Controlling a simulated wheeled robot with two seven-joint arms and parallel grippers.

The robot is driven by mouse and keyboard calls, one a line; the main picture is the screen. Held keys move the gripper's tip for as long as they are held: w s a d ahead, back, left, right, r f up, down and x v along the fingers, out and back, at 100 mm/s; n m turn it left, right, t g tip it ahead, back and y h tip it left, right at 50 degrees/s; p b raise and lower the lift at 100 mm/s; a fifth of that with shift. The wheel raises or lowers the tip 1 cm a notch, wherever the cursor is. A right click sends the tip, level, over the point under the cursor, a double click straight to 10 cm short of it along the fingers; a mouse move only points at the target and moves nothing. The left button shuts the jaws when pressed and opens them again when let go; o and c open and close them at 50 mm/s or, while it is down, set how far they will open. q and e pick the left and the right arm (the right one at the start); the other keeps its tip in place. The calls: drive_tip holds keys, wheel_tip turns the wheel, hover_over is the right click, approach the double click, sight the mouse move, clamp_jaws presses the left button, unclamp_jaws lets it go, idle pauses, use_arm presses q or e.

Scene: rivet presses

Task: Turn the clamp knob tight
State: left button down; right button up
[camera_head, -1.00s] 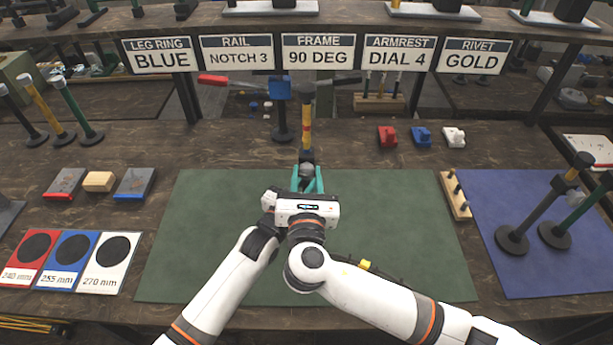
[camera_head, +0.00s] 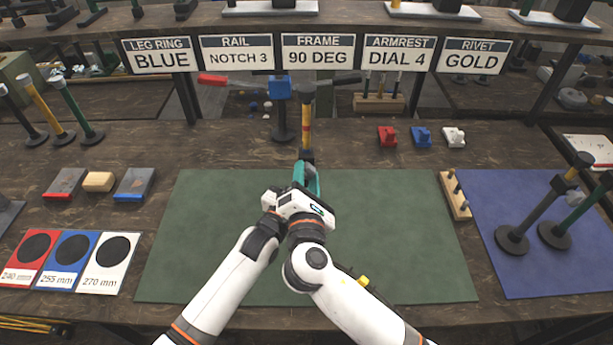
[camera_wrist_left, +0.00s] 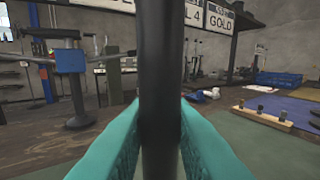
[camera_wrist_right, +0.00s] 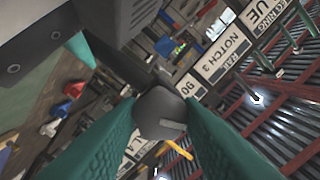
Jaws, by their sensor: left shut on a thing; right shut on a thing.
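The clamp knob (camera_wrist_right: 160,113) is a dark grey knob with a pale mark on its face, seen between the teal fingers of my right gripper (camera_wrist_right: 162,125) in the right wrist view. That gripper (camera_head: 307,177) is shut on the knob at the back middle of the green mat, its white body tilted. My left gripper (camera_wrist_left: 158,125) is shut on an upright black post (camera_wrist_left: 159,80) in the left wrist view. In the head view the left fingers and the knob are mostly hidden by my right gripper. A yellow and black upright (camera_head: 306,130) stands just behind it.
The green mat (camera_head: 400,230) is mostly clear. Red, blue and white blocks (camera_head: 421,137) sit behind. Coloured size cards (camera_head: 64,262) lie at the left.

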drive_tip(key=shift+m, duration=0.6)
drive_tip(key=o, duration=1)
drive_tip(key=s, duration=1.2)
